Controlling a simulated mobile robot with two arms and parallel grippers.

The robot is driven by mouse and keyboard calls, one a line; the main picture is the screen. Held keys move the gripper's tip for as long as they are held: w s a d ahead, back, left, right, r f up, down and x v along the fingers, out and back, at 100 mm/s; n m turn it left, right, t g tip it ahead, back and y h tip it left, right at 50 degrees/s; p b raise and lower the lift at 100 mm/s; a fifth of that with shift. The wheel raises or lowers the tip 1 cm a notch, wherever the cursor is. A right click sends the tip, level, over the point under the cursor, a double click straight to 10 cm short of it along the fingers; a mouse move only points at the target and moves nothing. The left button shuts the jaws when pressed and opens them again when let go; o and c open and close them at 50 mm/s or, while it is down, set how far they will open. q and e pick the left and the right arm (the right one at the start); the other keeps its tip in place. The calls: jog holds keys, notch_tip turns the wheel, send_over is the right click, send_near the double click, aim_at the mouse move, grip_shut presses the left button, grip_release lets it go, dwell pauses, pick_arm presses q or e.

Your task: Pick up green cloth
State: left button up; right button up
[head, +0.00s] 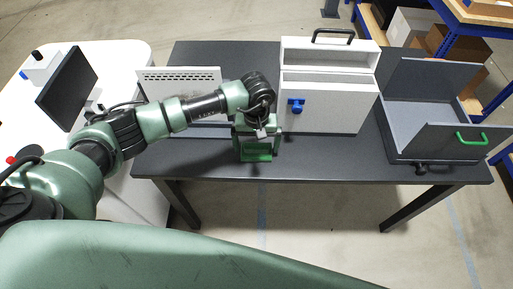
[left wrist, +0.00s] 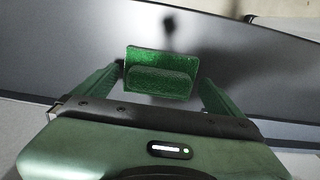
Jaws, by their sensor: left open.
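The green cloth (left wrist: 160,82) shows in the left wrist view as a bright green, textured, folded piece with a taller back part and a rounded front part. It lies by the dark table top's edge, between the two fingers of my left gripper (left wrist: 162,74). The fingers are spread on either side of it, with a gap to each. In the head view my left gripper (head: 257,147) points down at the table's front edge, and the green cloth (head: 257,155) shows between its fingers. My right gripper is not in view.
The dark table (head: 330,158) carries a white case (head: 325,108) with a blue knob and black handle, a white vented panel (head: 180,78), and an open grey box (head: 425,108) with a green handle. A white desk with a monitor (head: 67,88) stands left.

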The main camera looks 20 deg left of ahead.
aim_at(257, 145)
pick_arm(q)
jog(key=shift+c, duration=0.4)
jog(key=c, duration=1)
notch_tip(257, 145, up, 20)
jog(key=b, duration=0.4)
